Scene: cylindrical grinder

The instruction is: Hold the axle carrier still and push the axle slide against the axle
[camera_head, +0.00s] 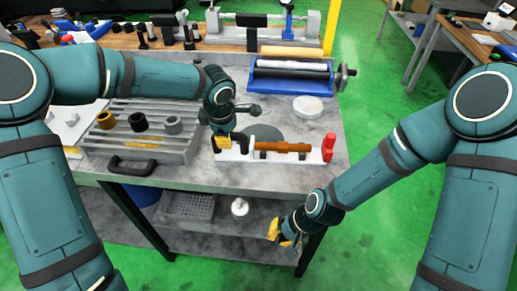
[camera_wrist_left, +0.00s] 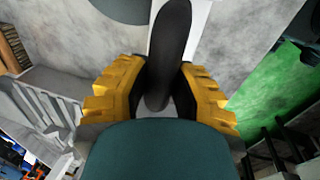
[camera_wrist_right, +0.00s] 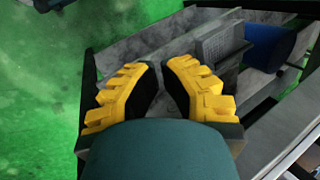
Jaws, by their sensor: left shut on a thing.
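The axle carrier (camera_head: 262,156) is a long white piece near the table's front edge, with the brown axle (camera_head: 285,147) lying along it. A red upright piece (camera_head: 328,146), apparently the axle slide, stands at the carrier's right end. Any gap between it and the axle is too small to judge. My left gripper (camera_head: 229,142) is over the carrier's left end, shut on a black upright handle (camera_wrist_left: 172,50), which also shows between its fingers in the left wrist view. My right gripper (camera_head: 283,236) is empty, in front of and below the table edge; its fingertips nearly meet (camera_wrist_right: 157,68).
A tray (camera_head: 185,150) with several rings stands left of the carrier. A blue holder (camera_head: 290,80) with rollers and a pale disc (camera_head: 308,106) lie behind. The lower shelf (camera_head: 205,238) is close to my right gripper.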

